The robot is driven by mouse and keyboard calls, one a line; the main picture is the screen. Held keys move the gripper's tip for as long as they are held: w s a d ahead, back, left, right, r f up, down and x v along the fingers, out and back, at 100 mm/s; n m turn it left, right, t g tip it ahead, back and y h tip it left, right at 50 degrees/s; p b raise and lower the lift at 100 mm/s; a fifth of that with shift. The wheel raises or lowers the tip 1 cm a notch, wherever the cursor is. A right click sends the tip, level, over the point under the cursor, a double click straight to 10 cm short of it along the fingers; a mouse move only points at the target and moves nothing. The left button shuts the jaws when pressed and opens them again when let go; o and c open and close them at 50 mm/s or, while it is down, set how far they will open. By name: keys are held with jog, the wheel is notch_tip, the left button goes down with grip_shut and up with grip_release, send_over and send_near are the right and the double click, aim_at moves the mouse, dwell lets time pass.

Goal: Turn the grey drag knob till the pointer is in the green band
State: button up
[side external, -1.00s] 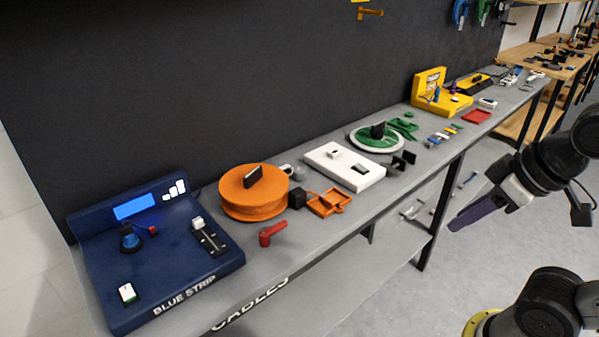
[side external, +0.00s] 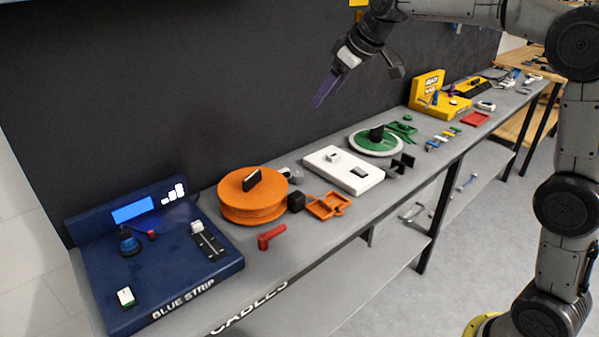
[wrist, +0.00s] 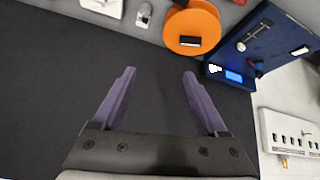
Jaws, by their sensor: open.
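My gripper (side external: 324,92) hangs in the air in front of the dark wall, above and behind the bench, with its purple fingers pointing down. In the wrist view my gripper (wrist: 159,75) has its two fingers spread apart with nothing between them. It touches nothing. A small grey rounded part (side external: 293,175) sits just behind the orange reel; I cannot tell whether it is the drag knob. It appears as a pale grey piece in the wrist view (wrist: 145,15). I cannot make out a pointer or a green band in either view.
On the bench (side external: 262,268) stand a blue console (side external: 180,272), an orange reel (side external: 240,205), a white panel (side external: 345,178), a green disc (side external: 366,143) and a yellow unit (side external: 430,105). A red handle (side external: 270,237) and an orange tray (side external: 325,207) lie near the front. The air around my gripper is clear.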

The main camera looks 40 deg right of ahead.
jog(key=w+d+f+g, duration=0.1)
jog(key=w+d+f, duration=0.3)
jog(key=w+f, duration=0.5)
jog(key=m+g, duration=0.1)
send_near(298, 174)
jog(key=x, duration=0.8)
jog(key=shift+w+f, duration=0.15)
jog(key=shift+f, duration=0.2)
grip_shut()
